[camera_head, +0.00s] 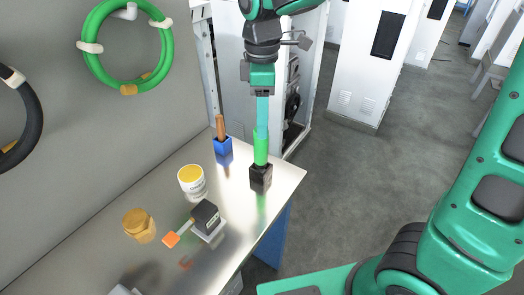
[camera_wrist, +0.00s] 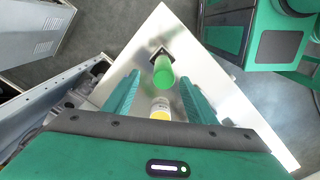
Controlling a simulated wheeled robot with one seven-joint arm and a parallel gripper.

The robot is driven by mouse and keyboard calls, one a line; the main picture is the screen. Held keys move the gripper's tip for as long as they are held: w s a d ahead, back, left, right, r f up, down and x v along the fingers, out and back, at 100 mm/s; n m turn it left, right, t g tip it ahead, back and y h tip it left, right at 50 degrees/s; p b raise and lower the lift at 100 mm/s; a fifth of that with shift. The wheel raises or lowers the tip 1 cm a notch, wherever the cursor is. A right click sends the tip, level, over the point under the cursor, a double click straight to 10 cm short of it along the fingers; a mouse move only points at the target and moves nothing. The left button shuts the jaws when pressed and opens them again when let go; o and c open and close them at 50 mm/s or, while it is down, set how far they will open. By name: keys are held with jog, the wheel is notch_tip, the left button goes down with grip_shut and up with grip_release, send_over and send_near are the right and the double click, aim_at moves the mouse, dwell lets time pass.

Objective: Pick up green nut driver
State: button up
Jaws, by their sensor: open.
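The green nut driver (camera_head: 261,147) stands upright, its green handle up, in a small black holder (camera_head: 260,178) near the right edge of the metal table. My gripper (camera_head: 262,132) hangs from above at the handle's top, its teal fingers pointing down. In the wrist view, the round green handle end of the nut driver (camera_wrist: 163,68) shows between the two spread fingers of my gripper (camera_wrist: 159,80), with gaps on both sides. The black holder (camera_wrist: 158,52) shows just beyond it. The driver's lower part is hidden in the holder.
A blue holder with a brown-handled tool (camera_head: 222,132) stands close by on the left. A white and yellow cup (camera_head: 191,181), a black device with an orange end (camera_head: 206,217) and a brown hexagonal piece (camera_head: 138,225) share the shiny table (camera_head: 285,178). A wall rises on the left.

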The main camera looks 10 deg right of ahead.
aim_at(261, 148)
notch_tip(261, 148, down, 4)
jog(key=shift+f, duration=0.2)
jog(key=shift+s+a+f, duration=0.1)
jog(key=shift+s+f, duration=0.05)
jog(key=shift+f, duration=1.2)
jog(key=shift+s+a+f, duration=0.1)
jog(key=shift+s+f, duration=0.05)
jog(key=shift+f, duration=1.2)
jog(key=c, duration=1.2)
